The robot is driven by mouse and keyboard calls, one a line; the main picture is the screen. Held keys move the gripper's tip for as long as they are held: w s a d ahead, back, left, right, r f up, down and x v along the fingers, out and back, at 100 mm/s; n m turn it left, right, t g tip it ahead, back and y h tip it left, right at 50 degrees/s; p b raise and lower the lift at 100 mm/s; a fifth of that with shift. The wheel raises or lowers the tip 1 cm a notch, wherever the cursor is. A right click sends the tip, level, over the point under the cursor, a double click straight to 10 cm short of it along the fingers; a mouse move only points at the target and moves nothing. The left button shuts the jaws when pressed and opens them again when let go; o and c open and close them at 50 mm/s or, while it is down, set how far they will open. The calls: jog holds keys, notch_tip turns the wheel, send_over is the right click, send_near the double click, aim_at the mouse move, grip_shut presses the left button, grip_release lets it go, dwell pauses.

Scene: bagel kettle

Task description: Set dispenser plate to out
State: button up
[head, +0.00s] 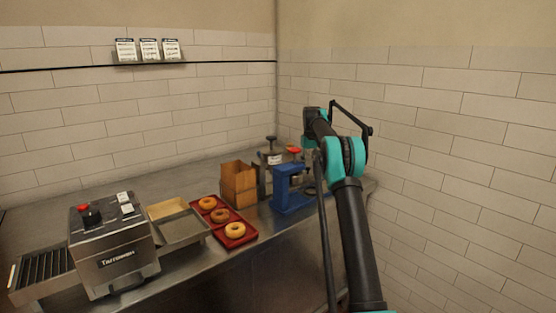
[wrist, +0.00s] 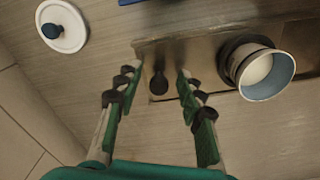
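In the wrist view, a flat brownish metal plate (wrist: 205,42) with a dark rounded knob (wrist: 159,84) at its near left end lies over the counter. It looks like the dispenser plate. A round blue-rimmed cup (wrist: 265,70) with a dark collar is at its right. My gripper (wrist: 157,72) is open, one finger on each side of the knob; I cannot tell whether either touches it. In the head view, the blue dispenser stand (head: 287,190) is at the counter's right end, partly behind my arm. The plate and my fingertips cannot be made out there.
A white lid with a blue knob (wrist: 62,27) lies left of my gripper. The tiled wall is close on the right.

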jog(key=shift+m+t, duration=0.4)
jog(key=shift+t, duration=0.1)
jog(key=s, duration=0.3)
jog(key=s+r, duration=0.1)
jog(key=s, duration=0.2)
jog(key=s+r, duration=0.1)
jog(key=s, duration=0.3)
jog(key=shift+a+r, duration=0.25)
jog(key=shift+m+t, duration=0.3)
jog(key=shift+t, duration=0.3)
jog(key=s, duration=0.5)
jog(key=s+f, duration=0.1)
jog(key=s, duration=0.4)
jog(key=s+f, duration=0.1)
jog(key=s, duration=0.5)
jog(key=shift+a, duration=0.3)
jog(key=s+f, duration=0.4)
jog(key=s, duration=0.6)
jog(key=s+f+t, duration=0.1)
jog(key=s+f, duration=0.4)
jog(key=s, duration=0.6)
jog(key=s+f+m, duration=0.1)
jog(key=s+f, duration=0.3)
jog(key=s, duration=0.7)
jog(key=shift+s+a+f+t, duration=0.2)
jog(key=shift+a+f+t, duration=0.1)
jog(key=shift+f+t, duration=0.1)
